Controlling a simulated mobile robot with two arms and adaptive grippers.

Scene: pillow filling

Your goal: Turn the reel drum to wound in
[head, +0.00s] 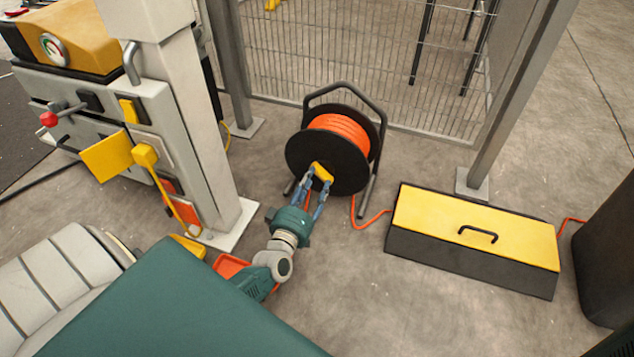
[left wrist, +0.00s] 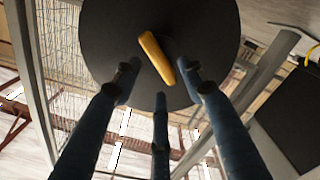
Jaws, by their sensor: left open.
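The reel drum (head: 297,150) has black side discs and orange cable (head: 342,127) wound on it. It stands in a black tube frame (head: 366,96) on the floor. A yellow handle (head: 322,172) sits on the near disc, and it also shows slanted in the left wrist view (left wrist: 156,58). My left gripper (head: 315,188) is open, with its blue fingers close to the handle. In the left wrist view its fingers (left wrist: 160,85) spread around the handle, and I cannot tell whether they touch it. My right gripper is not in view.
A black box with a yellow lid (head: 480,222) stands right of the reel, with orange cable on the floor beside it. A mesh fence (head: 360,60) is behind. A grey machine with a yellow plug (head: 145,155) stands at the left.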

